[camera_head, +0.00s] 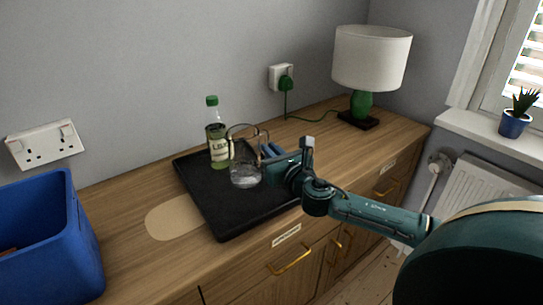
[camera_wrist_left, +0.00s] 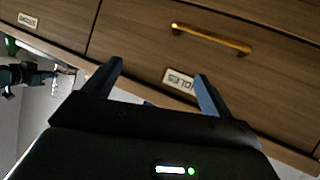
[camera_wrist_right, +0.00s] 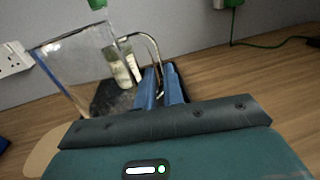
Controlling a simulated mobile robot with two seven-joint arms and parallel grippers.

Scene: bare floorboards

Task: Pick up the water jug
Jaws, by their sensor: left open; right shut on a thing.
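The clear glass water jug (camera_head: 245,172) is at the black tray on the wooden cabinet, right of a green-capped bottle. It also shows in the right wrist view (camera_wrist_right: 78,68), large and tilted in that picture, with its thin curved handle beside the fingers. My right gripper (camera_head: 268,151) reaches in from the right and is shut on the jug's handle; its blue fingers show in the right wrist view (camera_wrist_right: 160,80). Whether the jug's base touches the tray is unclear. My left gripper (camera_wrist_left: 160,70) is open and empty, facing the cabinet's drawer fronts; it is outside the head view.
The green-capped bottle (camera_head: 217,142) stands close left of the jug on the black tray (camera_head: 225,218). A blue bin (camera_head: 75,245) is at left, beside a pale oval mat (camera_head: 172,219). A white-shaded lamp (camera_head: 371,60) stands at the cabinet's far right end.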

